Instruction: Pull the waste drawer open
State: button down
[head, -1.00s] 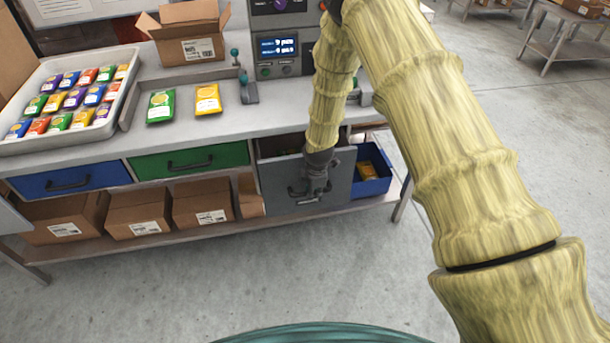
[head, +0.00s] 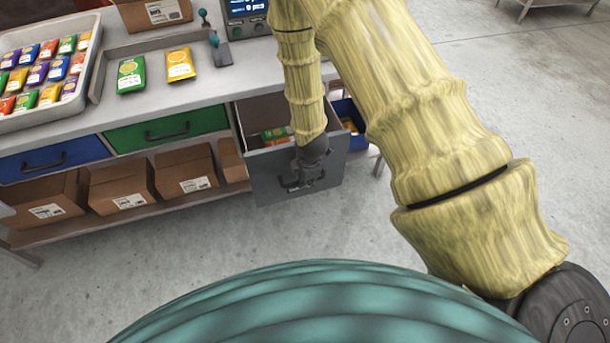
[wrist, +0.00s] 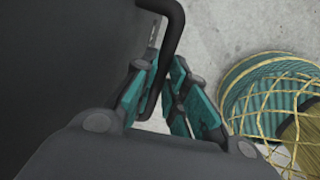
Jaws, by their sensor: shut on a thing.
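The waste drawer is the grey drawer (head: 265,181) at the right end of the bench in the head view. It stands well out from the bench, and colourful packets (head: 277,135) show inside it. My gripper (head: 304,182) is in front of its face. In the wrist view my gripper (wrist: 163,98) has its teal-padded fingers shut on the dark bar handle (wrist: 170,50), which passes between them. The drawer face (wrist: 60,60) fills the left of that view. My arm hides part of the drawer's inside and rim.
A blue drawer (head: 52,159) and a green drawer (head: 166,131) are shut to the left. A blue bin (head: 350,113) stands behind the grey drawer on the right. Cardboard boxes (head: 122,186) fill the shelf below. The floor (head: 150,265) in front is clear.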

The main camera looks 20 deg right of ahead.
jog(key=c, duration=1.5)
grip_release()
jog(key=shift+o, duration=0.2)
jog(key=shift+r, duration=0.1)
notch_tip(320, 180, up, 12)
jog(key=s, duration=0.2)
jog(key=shift+s+f, duration=0.15)
jog(key=shift+f, duration=0.05)
jog(key=s+f+m, duration=0.5)
jog(key=s+m, duration=0.1)
jog(key=s, duration=0.3)
jog(key=s+f+m+g, duration=0.1)
jog(key=s+f+m, duration=0.4)
jog(key=s, duration=0.5)
jog(key=s+f+m+g, duration=0.1)
jog(key=s+f+m, duration=0.5)
jog(key=s, duration=0.3)
jog(key=shift+s+a+f+m, duration=0.3)
jog(key=shift+s+a+f, duration=0.15)
jog(key=shift+f, duration=0.25)
